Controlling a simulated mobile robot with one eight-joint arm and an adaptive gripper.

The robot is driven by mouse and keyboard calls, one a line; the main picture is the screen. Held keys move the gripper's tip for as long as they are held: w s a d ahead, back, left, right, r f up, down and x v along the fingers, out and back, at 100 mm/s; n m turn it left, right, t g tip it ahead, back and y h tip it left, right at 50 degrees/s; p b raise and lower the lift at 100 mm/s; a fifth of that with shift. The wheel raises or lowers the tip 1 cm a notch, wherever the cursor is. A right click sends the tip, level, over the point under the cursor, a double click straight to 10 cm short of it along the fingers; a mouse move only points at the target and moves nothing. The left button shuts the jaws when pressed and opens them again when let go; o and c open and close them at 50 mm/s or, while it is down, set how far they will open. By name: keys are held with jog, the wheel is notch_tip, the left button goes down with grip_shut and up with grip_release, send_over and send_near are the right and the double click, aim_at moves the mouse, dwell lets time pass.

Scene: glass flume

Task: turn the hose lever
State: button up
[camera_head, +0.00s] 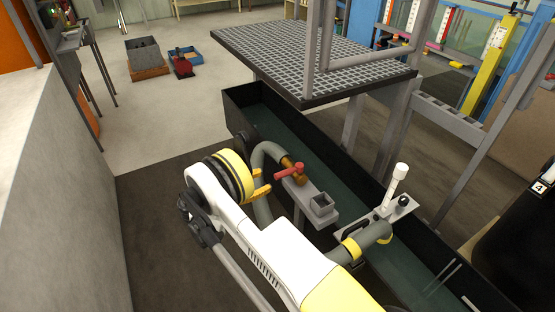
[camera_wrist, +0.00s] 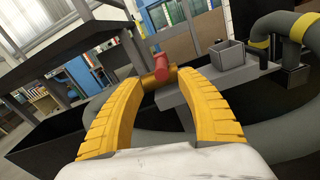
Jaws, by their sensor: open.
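The red hose lever (camera_head: 288,171) sits on a brass valve (camera_head: 298,178) at the end of a grey hose (camera_head: 268,153), above the black water trough. In the wrist view the red lever (camera_wrist: 162,66) shows between the two yellow fingers, beyond their tips, with the brass valve (camera_wrist: 150,79) behind it. My gripper (camera_wrist: 163,75) is open and empty. In the head view my gripper (camera_head: 262,183) is just left of the lever, its yellow fingers pointing toward it. I see no contact between the fingers and the lever.
A small grey open box (camera_head: 321,205) stands on the bracket right of the valve. A grey pipe with yellow bands (camera_head: 368,240) and a white-topped fitting (camera_head: 396,183) lie farther right. A grated platform (camera_head: 312,60) overhangs the black trough (camera_head: 243,98) behind.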

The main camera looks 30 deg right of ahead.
aim_at(293, 170)
jog(key=shift+f, duration=0.3)
jog(key=shift+d, duration=0.3)
jog(key=d+b, duration=0.3)
jog(key=d, duration=0.7)
jog(key=shift+w, duration=0.15)
grip_shut()
